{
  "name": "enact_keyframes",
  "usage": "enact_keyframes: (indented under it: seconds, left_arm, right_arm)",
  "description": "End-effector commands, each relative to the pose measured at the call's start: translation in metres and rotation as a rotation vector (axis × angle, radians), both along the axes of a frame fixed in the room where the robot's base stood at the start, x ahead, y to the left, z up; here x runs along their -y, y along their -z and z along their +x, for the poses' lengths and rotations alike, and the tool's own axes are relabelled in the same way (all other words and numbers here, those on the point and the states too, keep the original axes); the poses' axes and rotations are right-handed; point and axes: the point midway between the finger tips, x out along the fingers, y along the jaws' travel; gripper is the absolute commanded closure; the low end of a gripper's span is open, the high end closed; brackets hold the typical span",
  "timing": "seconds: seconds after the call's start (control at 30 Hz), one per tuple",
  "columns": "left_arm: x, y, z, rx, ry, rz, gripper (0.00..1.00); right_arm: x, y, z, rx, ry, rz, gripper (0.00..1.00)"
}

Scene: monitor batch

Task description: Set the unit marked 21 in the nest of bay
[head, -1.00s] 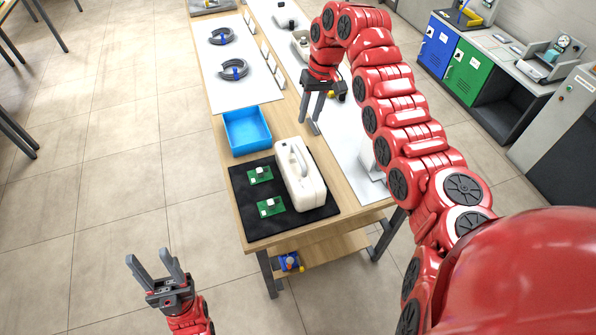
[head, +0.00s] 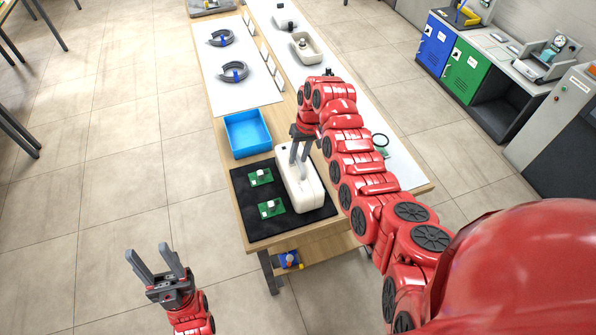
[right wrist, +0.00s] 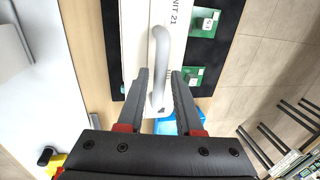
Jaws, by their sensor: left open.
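A white case with a raised grey handle (right wrist: 155,85) stands on a black mat (head: 241,206) near the table's front end. In the right wrist view the case (right wrist: 133,40) bears lettering that ends in "NIT 21"; the case (head: 311,193) also shows in the head view. My right gripper (head: 298,161) points down over it, with its open fingers on either side of the handle and gaps showing. It partly hides the handle in the head view. My left gripper (head: 148,250) is open and empty over the floor, left of the table. I cannot tell which place is the nest.
Two green boards (head: 260,177) with white parts lie on the mat left of the case. A blue tray (head: 247,132) is behind them. Grey coils (head: 234,72) lie on the left white strip. A pale tray (head: 314,57) stands on the right strip, further back.

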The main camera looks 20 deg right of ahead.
Motion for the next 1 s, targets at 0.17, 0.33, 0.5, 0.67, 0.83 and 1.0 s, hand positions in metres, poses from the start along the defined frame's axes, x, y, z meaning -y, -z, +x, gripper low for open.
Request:
enact_keyframes:
  seconds: [0.17, 0.33, 0.5, 0.67, 0.83, 1.0]
  left_arm:
    - [0.0, -0.009, 0.0, -0.001, 0.0, 0.0, 0.5]
    - [0.0, -0.009, 0.0, -0.001, 0.0, 0.0, 0.5]
    - [0.0, -0.009, 0.0, -0.001, 0.0, 0.0, 0.5]
    - [0.0, -0.009, 0.0, -0.001, 0.0, 0.0, 0.5]
    - [0.0, -0.009, 0.0, -0.001, 0.0, 0.0, 0.5]
    - [0.0, -0.009, 0.0, -0.001, 0.0, 0.0, 0.5]
  right_arm:
    - [-0.002, 0.013, 0.001, 0.002, 0.0, -0.001, 0.65]
    - [-0.003, 0.018, 0.001, 0.004, 0.001, -0.001, 0.65]
    - [-0.003, 0.018, 0.001, 0.004, 0.001, -0.001, 0.71]
    - [-0.003, 0.018, 0.001, 0.004, 0.001, 0.0, 1.0]
    - [-0.003, 0.018, 0.001, 0.003, 0.001, -0.001, 1.0]
    - [-0.003, 0.018, 0.001, 0.003, 0.001, -0.001, 1.0]
